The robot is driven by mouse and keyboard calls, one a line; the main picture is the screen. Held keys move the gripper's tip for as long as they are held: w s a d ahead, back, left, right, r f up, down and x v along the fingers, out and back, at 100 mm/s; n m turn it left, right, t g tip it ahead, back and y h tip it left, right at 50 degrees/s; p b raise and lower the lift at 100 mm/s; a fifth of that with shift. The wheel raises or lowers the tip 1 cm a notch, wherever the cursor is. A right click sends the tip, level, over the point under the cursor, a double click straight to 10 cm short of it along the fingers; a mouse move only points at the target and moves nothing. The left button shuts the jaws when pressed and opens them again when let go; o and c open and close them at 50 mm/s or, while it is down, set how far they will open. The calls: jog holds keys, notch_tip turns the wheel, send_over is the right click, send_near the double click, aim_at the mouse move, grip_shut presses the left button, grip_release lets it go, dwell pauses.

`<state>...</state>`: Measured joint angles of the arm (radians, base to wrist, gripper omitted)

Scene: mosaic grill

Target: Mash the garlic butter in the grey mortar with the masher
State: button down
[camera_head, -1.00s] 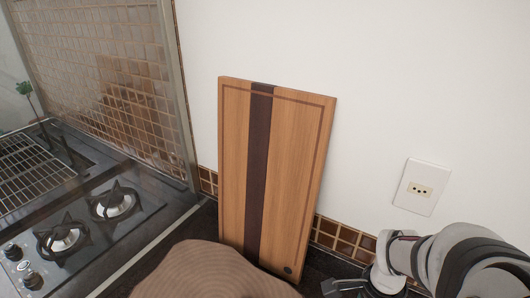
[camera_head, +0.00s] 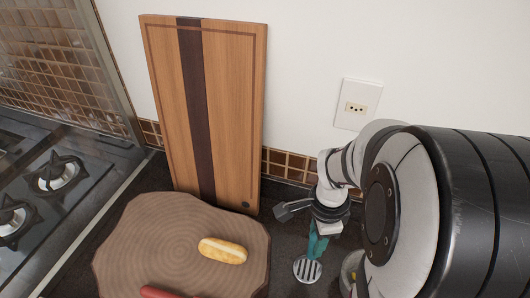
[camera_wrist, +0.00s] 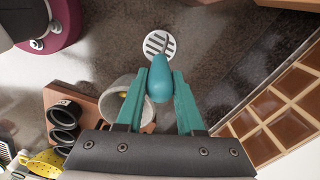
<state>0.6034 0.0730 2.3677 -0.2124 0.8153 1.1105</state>
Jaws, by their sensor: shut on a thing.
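My gripper (camera_head: 317,243) is shut on the masher's teal handle (camera_wrist: 160,78), which shows between the fingers in the wrist view. The masher's round slotted metal head (camera_head: 307,269) hangs below the fingers, over the dark counter; it also shows in the wrist view (camera_wrist: 158,43). The grey mortar (camera_wrist: 113,97) stands beside the masher, partly behind my left finger. In the head view only a sliver of the mortar (camera_head: 347,270) shows, beside my arm. I cannot make out the garlic butter.
A round wooden board (camera_head: 130,262) bears a bun (camera_head: 222,250) and a red sausage-like thing (camera_head: 160,292). A striped cutting board (camera_head: 225,110) leans on the wall. In the wrist view, dark cups (camera_wrist: 64,125) and a yellow dotted thing (camera_wrist: 42,163) lie lower left. A stove is at left.

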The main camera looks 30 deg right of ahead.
notch_tip(320, 180, up, 9)
jog(key=shift+d+f, duration=0.1)
jog(key=s+d+r, duration=0.4)
jog(key=s+d, duration=0.5)
jog(key=s, duration=0.1)
notch_tip(320, 180, down, 8)
jog(key=shift+r, duration=0.15)
jog(key=shift+w+a, duration=0.1)
jog(key=shift+f, duration=1.65)
jog(key=shift+r, duration=1.25)
